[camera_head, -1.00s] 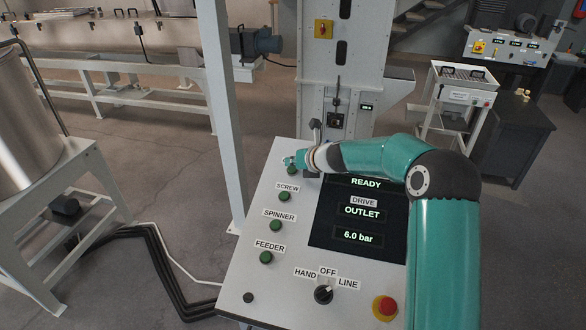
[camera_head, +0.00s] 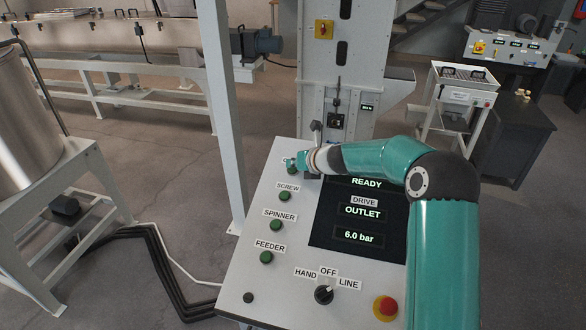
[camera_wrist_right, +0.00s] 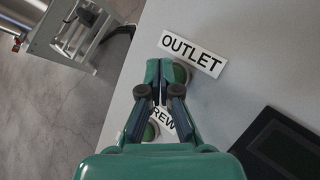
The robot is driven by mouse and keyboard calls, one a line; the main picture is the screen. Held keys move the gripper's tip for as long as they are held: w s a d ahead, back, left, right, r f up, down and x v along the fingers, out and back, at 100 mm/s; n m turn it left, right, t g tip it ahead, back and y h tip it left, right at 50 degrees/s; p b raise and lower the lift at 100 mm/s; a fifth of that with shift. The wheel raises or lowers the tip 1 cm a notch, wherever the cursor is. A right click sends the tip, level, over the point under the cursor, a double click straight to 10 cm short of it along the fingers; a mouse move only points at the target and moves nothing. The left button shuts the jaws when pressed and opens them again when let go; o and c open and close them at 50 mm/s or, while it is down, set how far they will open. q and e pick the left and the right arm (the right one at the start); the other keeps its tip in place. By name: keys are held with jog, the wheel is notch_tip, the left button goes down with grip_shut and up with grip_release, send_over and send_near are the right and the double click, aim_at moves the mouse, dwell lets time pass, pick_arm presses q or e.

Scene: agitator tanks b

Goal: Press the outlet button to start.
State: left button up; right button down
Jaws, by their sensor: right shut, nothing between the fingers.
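The control panel (camera_head: 260,300) slopes in front of me, with a dark screen (camera_head: 330,239) reading READY, DRIVE OUTLET and 6.0 bar. The green outlet button (camera_head: 292,171) is at the panel's upper left, partly covered by my right gripper (camera_head: 291,163). In the right wrist view, the outlet button (camera_wrist_right: 181,73) shows beside the OUTLET label (camera_wrist_right: 193,53), partly behind a finger. My right gripper (camera_wrist_right: 161,72) is shut and empty, its tips right at the button. I cannot tell whether they touch it. My left gripper is not in view.
Below it are the green screw (camera_head: 285,196), spinner (camera_head: 275,225) and feeder (camera_head: 265,257) buttons. A selector knob (camera_head: 324,294) and a red stop button (camera_head: 385,308) are near the front edge. A white post (camera_head: 222,120) stands left of the panel.

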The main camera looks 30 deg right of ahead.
jog(key=shift+f, duration=0.4)
dwell(0.5)
jog(key=shift+s+a+r+p, duration=0.1)
jog(key=shift+a+r+p, duration=0.1)
jog(key=shift+r+p, duration=0.5)
jog(key=shift+r, duration=0.15)
jog(key=r+p, duration=0.2)
jog(key=r, duration=0.1)
jog(key=s+a+r+p, duration=0.1)
jog(key=shift+a+r, duration=0.1)
jog(key=shift+r, duration=0.3)
dwell(0.5)
